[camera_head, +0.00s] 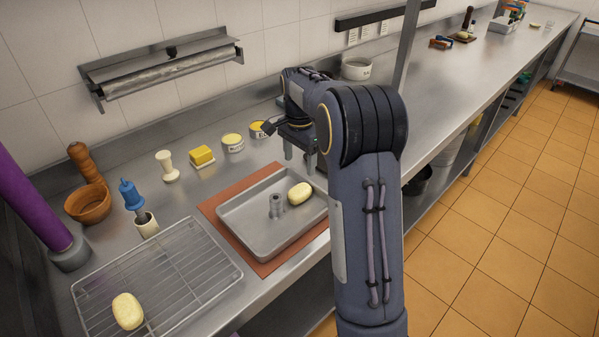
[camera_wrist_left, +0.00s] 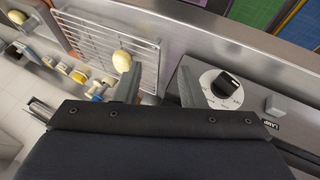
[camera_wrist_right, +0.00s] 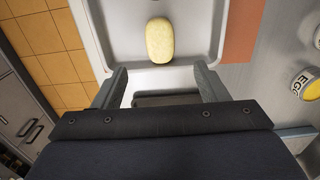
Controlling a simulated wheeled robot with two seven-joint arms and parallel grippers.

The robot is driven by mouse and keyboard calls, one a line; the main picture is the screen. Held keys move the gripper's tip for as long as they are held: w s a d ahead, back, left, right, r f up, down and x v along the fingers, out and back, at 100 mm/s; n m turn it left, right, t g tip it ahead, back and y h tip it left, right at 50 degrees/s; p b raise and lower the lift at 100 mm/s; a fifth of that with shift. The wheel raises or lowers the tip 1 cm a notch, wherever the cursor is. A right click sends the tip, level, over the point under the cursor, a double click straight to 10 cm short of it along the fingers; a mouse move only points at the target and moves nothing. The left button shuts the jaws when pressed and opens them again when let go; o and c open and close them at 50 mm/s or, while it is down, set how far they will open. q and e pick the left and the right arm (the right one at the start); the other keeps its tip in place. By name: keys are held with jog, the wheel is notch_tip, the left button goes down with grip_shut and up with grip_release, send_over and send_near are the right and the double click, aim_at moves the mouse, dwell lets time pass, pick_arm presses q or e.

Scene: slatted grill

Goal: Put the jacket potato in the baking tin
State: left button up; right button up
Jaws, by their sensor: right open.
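The baking tin (camera_head: 240,222) is a shallow grey metal tray on a reddish-brown mat (camera_head: 272,268). A pale yellow potato (camera_head: 300,194) lies inside it, towards its right end; it also shows in the right wrist view (camera_wrist_right: 160,40). Another pale potato (camera_head: 127,311) lies on the wire rack (camera_head: 190,262), and it shows in the left wrist view (camera_wrist_left: 122,60). My right gripper (camera_head: 300,158) is open and empty, beyond the tin's far right side. In the right wrist view the tin's potato lies ahead of the parted fingers, untouched. My left gripper (camera_wrist_left: 158,72) is open and empty, near the rack.
Behind are a wooden bowl (camera_head: 88,203), a blue-handled brush (camera_head: 131,195), a butter block (camera_head: 202,155) and yellow-topped tubs (camera_head: 233,143). A dial (camera_wrist_left: 221,88) is right of my left gripper. The far counter is mostly clear.

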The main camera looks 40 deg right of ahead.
jog(key=s+a+r+n+t+y, duration=0.45)
jog(key=s+a+n, duration=0.35)
jog(key=s+a, duration=0.55)
jog(key=s+a+f+n, duration=0.1)
jog(key=s+a+n, duration=0.2)
jog(key=s, duration=0.3)
jog(key=s+a+f+n+t, duration=0.1)
jog(key=s+a+f+n, duration=0.1)
jog(key=s+a+n, duration=0.2)
jog(key=s, duration=0.2)
jog(key=shift+s+a+h, duration=0.35)
jog(key=shift+s, duration=0.05)
